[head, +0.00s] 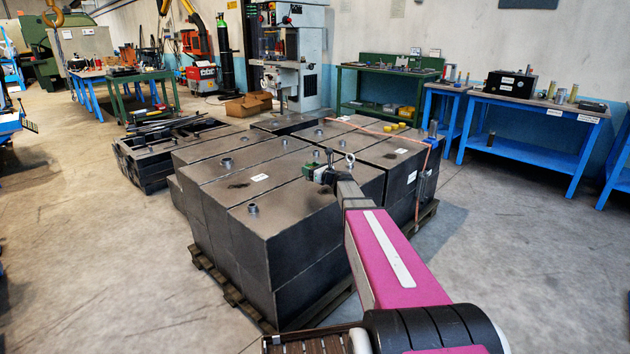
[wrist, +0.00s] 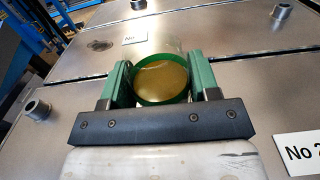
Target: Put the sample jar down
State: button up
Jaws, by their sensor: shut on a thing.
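The sample jar (wrist: 163,82) is round, with a green rim and yellowish-brown contents, and looks clear-sided. In the wrist view it sits between the two green fingers of my gripper (wrist: 162,75), which is shut on it from both sides. In the head view my gripper (head: 318,172) is over the top of the dark metal blocks (head: 290,212). The jar is hard to make out there, and I cannot tell whether its base touches the block top.
The block tops carry short round studs (head: 253,208), an eye bolt (head: 350,160) and white labels (wrist: 133,37). The blocks stand on a wooden pallet (head: 236,300). A blue workbench (head: 530,115) stands at the right wall. Bare block top shows around the gripper.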

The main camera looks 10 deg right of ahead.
jog(key=shift+w+d+f, duration=0.25)
jog(key=shift+d+f, duration=0.4)
jog(key=shift+d, duration=0.25)
jog(key=shift+f, duration=1.9)
jog(key=shift+f, duration=0.1)
jog(key=o, duration=1)
